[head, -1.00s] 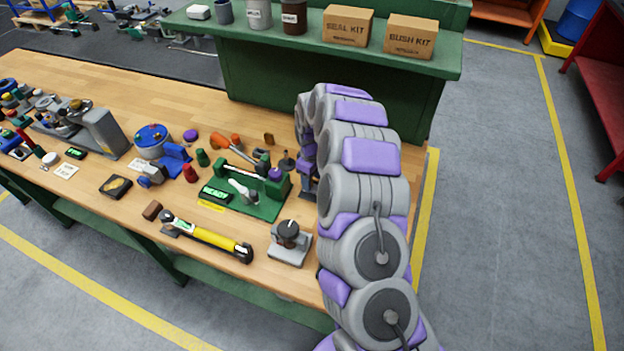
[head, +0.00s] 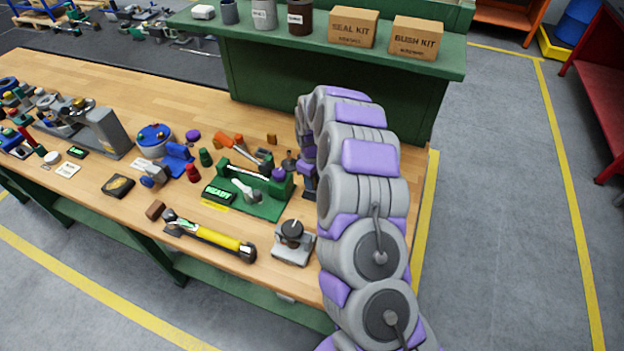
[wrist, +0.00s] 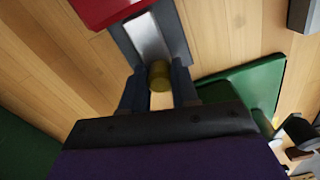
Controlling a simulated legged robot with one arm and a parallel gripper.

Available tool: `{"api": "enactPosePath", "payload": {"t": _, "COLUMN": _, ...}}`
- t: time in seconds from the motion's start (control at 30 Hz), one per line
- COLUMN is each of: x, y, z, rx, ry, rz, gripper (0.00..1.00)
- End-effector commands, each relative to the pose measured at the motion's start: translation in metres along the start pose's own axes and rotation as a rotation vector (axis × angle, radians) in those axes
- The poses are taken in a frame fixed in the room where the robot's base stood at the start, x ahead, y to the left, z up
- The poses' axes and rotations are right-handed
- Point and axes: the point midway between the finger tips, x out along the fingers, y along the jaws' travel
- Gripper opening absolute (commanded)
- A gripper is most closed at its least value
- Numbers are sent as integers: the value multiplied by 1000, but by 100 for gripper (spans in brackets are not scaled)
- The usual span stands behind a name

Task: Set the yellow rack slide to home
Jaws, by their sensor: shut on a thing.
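In the wrist view, a short yellow cylindrical piece (wrist: 160,72) sits between the two dark fingers of my gripper (wrist: 159,88), which is shut on it. I take it to be the knob of the yellow rack slide. In the head view my gripper (head: 308,184) is mostly hidden behind my arm, low over the bench's right end. The yellow piece and its channel are hidden there.
A green fixture (head: 262,207) with a lit READY display stands left of my gripper. A grey knob unit (head: 293,243) and a yellow-handled hammer (head: 212,237) lie at the bench's front. The green shelf (head: 320,75) with boxes rises behind. Wood shows bare at the back left.

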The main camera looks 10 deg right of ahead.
Motion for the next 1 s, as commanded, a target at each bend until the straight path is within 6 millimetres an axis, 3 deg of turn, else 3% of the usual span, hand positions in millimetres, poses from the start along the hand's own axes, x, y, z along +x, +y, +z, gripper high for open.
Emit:
{"api": "enactPosePath", "payload": {"t": 0.27, "x": -1, "y": 0, "z": -2, "rx": 0, "ry": 6, "rz": 2, "gripper": 0}}
{"api": "enactPosePath", "payload": {"t": 0.6, "x": -3, "y": 8, "z": 35, "rx": 2, "ry": 4, "rz": 0, "gripper": 0}}
{"api": "enactPosePath", "payload": {"t": 0.87, "x": -2, "y": 9, "z": 38, "rx": 0, "ry": 5, "rz": 2, "gripper": 0}}
{"api": "enactPosePath", "payload": {"t": 0.9, "x": -2, "y": 9, "z": 38, "rx": 0, "ry": 5, "rz": 2, "gripper": 30}}
{"api": "enactPosePath", "payload": {"t": 1.0, "x": -2, "y": 9, "z": 38, "rx": 1, "ry": 5, "rz": 1, "gripper": 39}}
